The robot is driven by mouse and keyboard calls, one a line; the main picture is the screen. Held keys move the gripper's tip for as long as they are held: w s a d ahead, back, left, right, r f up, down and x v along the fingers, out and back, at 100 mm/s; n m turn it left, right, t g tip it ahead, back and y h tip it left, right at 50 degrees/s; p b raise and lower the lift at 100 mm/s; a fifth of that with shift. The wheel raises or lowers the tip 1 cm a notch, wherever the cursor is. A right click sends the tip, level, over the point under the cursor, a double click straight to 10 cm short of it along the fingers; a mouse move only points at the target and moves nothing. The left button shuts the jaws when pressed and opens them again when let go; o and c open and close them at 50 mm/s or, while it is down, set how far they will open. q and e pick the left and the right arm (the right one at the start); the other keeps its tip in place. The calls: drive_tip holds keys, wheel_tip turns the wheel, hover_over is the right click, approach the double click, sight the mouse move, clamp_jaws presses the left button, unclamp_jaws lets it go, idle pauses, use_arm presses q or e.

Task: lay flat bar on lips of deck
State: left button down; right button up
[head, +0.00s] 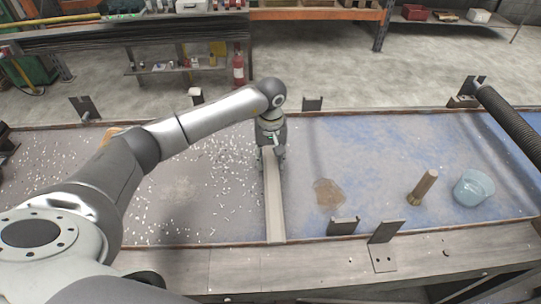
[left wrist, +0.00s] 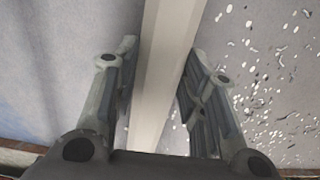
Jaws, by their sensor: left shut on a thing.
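The flat bar (head: 274,205) is long, pale grey and narrow, and runs from front to back over the deck (head: 345,155). Its near end is at the deck's near lip (head: 185,245); I cannot tell whether it touches. Its far part is hidden by my left gripper (head: 271,158), which is shut on it from above. In the left wrist view the bar (left wrist: 165,75) passes between the two fingers of the gripper (left wrist: 158,65). The far lip (head: 385,110) runs along the back. My right gripper is not in view.
On the deck's blue right side are a brown patch (head: 328,194), a tilted cylinder with a brass-like base (head: 424,186) and a light blue bucket (head: 473,188). White scraps litter the left side. Upright metal brackets (head: 384,232) stand along the edges. A black ribbed hose (head: 510,125) hangs at right.

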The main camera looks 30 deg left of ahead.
sight(271, 161)
use_arm(q)
drive_tip(key=c, duration=0.9)
unclamp_jaws()
drive_tip(key=shift+r, duration=0.3)
drive_tip(key=shift+r+b, duration=2.15)
drive_tip(key=shift+r, duration=3.6)
